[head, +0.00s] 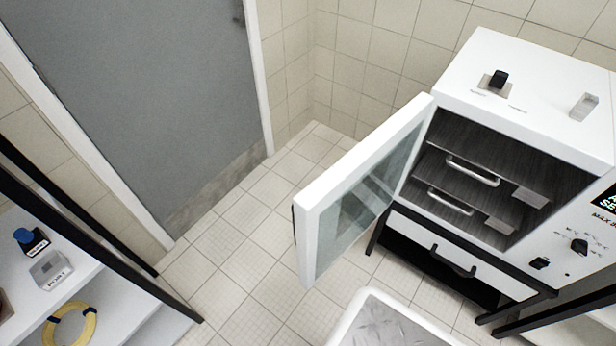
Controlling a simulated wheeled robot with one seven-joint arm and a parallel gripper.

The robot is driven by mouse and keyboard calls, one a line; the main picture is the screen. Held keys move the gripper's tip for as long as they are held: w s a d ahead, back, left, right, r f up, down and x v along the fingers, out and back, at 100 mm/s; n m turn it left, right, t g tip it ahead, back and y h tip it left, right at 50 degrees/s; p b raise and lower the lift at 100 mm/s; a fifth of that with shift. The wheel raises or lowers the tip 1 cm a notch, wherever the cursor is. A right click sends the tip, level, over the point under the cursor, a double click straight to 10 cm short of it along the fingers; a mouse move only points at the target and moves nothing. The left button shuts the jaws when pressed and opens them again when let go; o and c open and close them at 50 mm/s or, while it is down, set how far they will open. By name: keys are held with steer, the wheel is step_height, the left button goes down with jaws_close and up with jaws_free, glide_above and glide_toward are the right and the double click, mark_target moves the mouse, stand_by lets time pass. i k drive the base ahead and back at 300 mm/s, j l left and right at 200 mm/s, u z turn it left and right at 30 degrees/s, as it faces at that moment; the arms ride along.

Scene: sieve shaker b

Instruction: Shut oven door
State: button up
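The oven (525,85) is a white cabinet at the right of the head view, with its dark chamber (535,160) uncovered. Its door (318,214) has a white frame and a glass pane. The door stands wide open, hinged at the chamber's left side and swung out toward the lower left. Two racks or trays with metal handles (474,172) are inside the chamber. A dark piece, perhaps the door's handle, shows at the door's free left edge. My gripper is not in view.
A black-framed stand with a drawer (480,272) is under the oven. A metal-topped white surface (385,325) is at the bottom centre, just below the door. White shelves (100,290) stand at the lower left. Tiled floor (235,245) is free left of the door. A grey room door (140,90) is behind.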

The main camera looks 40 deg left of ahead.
mark_target(316, 210)
steer(key=j, duration=1.05)
steer(key=k+j, duration=0.1)
steer(key=j, duration=1)
steer(key=k+l+u, duration=0.55)
